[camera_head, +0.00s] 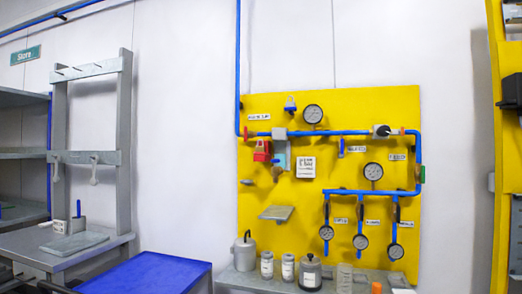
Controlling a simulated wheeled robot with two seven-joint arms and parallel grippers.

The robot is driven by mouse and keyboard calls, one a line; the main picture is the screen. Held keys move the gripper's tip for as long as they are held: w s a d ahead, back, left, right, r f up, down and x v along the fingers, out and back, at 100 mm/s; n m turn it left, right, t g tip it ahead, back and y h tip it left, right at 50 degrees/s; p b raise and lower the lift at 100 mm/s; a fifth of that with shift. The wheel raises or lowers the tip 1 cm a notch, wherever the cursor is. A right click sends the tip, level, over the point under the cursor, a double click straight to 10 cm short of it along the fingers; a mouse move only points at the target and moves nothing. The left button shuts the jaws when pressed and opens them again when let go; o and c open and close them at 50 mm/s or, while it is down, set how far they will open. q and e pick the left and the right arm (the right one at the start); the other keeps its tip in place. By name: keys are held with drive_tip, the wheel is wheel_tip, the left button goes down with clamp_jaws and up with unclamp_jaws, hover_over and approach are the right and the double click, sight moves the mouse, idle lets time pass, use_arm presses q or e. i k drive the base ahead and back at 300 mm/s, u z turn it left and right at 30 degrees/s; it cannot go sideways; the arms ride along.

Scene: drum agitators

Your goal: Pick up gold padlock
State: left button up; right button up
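I cannot make out a clearly gold padlock in the head view. A red padlock-like piece (262,152) hangs on the yellow panel (340,110), left of a grey valve body. A blue-and-white piece (290,104), perhaps another padlock, hangs near the panel's top. A small orange item (377,287) shows at the bottom edge, too cut off to identify. Neither of my grippers can be made out in the view.
A grey ledge (235,278) below the panel carries several jars and a grey canister (245,252). Blue pipes and gauges cover the panel. A blue-topped surface (150,275) and a grey bench with a rack (125,150) stand left.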

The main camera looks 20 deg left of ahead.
sight(258, 148)
drive_tip(key=u, duration=0.6)
drive_tip(key=i, duration=1.35)
drive_tip(key=z, duration=0.1)
